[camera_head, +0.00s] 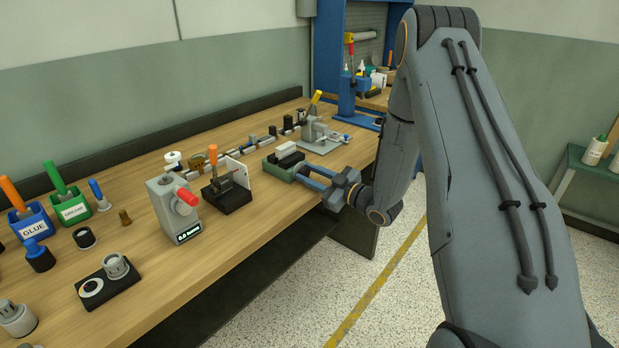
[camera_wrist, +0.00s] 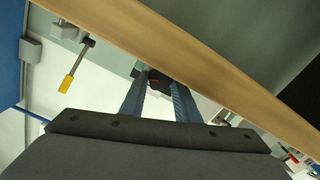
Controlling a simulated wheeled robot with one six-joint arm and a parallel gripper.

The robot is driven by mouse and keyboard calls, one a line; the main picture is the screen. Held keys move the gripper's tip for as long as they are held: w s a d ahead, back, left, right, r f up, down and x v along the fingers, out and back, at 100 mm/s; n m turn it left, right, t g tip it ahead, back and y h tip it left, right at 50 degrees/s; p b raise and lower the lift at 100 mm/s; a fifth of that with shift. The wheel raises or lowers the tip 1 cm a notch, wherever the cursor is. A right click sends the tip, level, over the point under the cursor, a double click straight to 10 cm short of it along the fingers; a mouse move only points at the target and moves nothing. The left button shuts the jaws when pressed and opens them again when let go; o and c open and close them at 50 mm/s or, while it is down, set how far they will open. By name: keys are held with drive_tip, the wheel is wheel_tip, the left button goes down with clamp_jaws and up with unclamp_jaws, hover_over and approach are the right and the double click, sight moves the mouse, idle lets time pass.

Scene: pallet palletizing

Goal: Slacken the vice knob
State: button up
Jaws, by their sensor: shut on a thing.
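The green vice (camera_head: 279,170) stands near the front edge of the wooden bench, with a white block (camera_head: 289,149) at its top. My gripper (camera_head: 302,173) reaches in from the right at the vice's near side, its two blue fingers pointing at it. In the wrist view my gripper (camera_wrist: 158,92) is shut on a small dark knob (camera_wrist: 158,77) with a red mark, which lies between the fingertips. The knob is hidden in the head view, and its turn position is too small to read.
A grey lever device (camera_head: 318,132) with a yellow handle stands behind the vice. To the left are a black-based fixture (camera_head: 228,198) and a grey box with a red knob (camera_head: 172,207). Bare bench (camera_head: 262,215) lies left of my gripper.

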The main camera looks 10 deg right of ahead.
drive_tip(key=shift+n+b, duration=0.3)
drive_tip(key=shift+n, duration=0.5)
drive_tip(key=o, duration=1)
drive_tip(key=shift+d, duration=0.1)
drive_tip(key=shift+o, duration=0.3)
